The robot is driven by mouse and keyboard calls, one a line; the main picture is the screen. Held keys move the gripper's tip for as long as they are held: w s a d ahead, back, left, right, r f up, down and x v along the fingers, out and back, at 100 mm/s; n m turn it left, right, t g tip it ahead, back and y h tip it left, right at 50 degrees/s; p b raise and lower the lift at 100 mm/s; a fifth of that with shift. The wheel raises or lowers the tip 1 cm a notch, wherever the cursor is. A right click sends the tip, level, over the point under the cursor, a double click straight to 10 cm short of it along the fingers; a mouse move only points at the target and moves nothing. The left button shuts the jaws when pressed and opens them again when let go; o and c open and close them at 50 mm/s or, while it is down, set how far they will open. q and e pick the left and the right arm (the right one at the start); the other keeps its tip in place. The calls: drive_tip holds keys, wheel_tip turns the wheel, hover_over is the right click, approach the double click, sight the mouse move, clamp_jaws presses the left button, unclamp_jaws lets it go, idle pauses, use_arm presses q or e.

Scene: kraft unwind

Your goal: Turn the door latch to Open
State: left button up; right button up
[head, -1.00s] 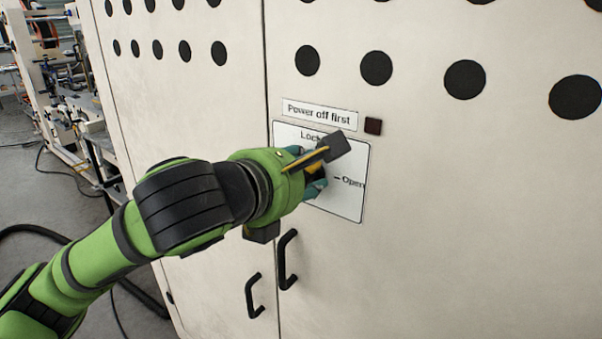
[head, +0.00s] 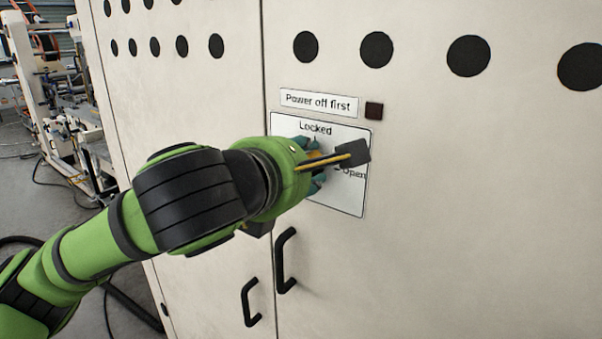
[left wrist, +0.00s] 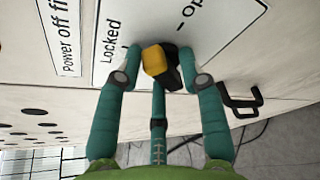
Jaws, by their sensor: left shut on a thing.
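The door latch (left wrist: 160,65) has a yellow end and a dark body. It sits on a white plate (head: 348,200) marked "Locked" at the top and "Open" at the right. My left gripper (head: 311,166) is at the plate with its teal fingers around the latch. In the left wrist view my left gripper (left wrist: 163,70) is shut on the latch, with a finger on each side and one below. In the head view the gripper hides most of the latch, so its exact pointing is hard to tell. My right gripper is not in view.
A "Power off first" label (head: 319,103) and a small dark red square (head: 374,110) are above the plate. Black door handles (head: 284,262) (head: 250,302) are below, near the door seam. The cabinet face at right is clear. Machinery (head: 55,95) stands at far left.

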use_arm(q)
drive_tip(key=shift+s+d+f+m+b, duration=0.1)
drive_tip(key=shift+d+m+b, duration=0.1)
drive_tip(key=shift+m+b, duration=0.6)
drive_tip(key=m+b, duration=0.1)
drive_tip(key=b, duration=0.1)
drive_tip(key=m+t+b, duration=0.1)
drive_tip(key=b, duration=0.1)
drive_tip(key=m+t+b, duration=0.1)
drive_tip(key=b, duration=0.2)
drive_tip(key=shift+s+d+f+y, duration=0.1)
drive_tip(key=shift+d+f+y, duration=0.05)
drive_tip(key=shift+f+y, duration=0.15)
idle(0.6)
drive_tip(key=shift+r, duration=0.1)
idle(0.4)
